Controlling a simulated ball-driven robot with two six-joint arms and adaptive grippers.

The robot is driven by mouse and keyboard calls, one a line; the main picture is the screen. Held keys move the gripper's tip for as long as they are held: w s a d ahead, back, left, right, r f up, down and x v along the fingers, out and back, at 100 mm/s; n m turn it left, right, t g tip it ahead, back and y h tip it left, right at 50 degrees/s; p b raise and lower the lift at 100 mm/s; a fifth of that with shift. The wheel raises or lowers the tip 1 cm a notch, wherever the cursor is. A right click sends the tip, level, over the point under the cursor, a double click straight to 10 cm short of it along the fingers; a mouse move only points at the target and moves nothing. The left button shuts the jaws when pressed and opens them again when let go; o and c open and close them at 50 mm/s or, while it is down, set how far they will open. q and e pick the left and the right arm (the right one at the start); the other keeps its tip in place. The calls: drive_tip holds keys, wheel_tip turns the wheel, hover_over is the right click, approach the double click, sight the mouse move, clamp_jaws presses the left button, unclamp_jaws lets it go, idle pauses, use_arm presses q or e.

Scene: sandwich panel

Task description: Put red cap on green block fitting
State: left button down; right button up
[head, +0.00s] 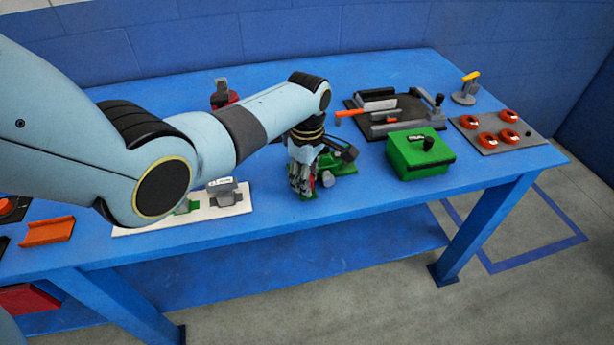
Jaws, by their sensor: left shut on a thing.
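My left gripper (303,188) points down near the front edge of the blue table, at the left side of a low green fixture (345,168) with dark parts on it. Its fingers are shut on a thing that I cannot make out. A small light grey round part (328,179) shows just to the right of the fingers. A green block (420,155) with a black handle on top stands farther right. Several red round caps (508,116) sit on a grey plate (534,139) at the table's right end. My right gripper is not in view.
A black tray (362,130) with grey parts and an orange handle lies behind the green block. A yellow-handled clamp (465,92) stands at the back right. A white board (133,231) with fittings and an orange bracket (47,232) lie left. My left arm hides part of the table.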

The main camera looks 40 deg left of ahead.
use_arm(q)
drive_tip(key=shift+f, duration=0.15)
drive_tip(key=c, duration=0.9)
unclamp_jaws()
drive_tip(key=shift+o, duration=0.3)
drive_tip(key=shift+o, duration=1.3)
drive_tip(key=shift+r, duration=0.2)
wheel_tip(320, 180, up, 7)
drive_tip(key=p, duration=0.8)
drive_tip(key=shift+r, duration=0.15)
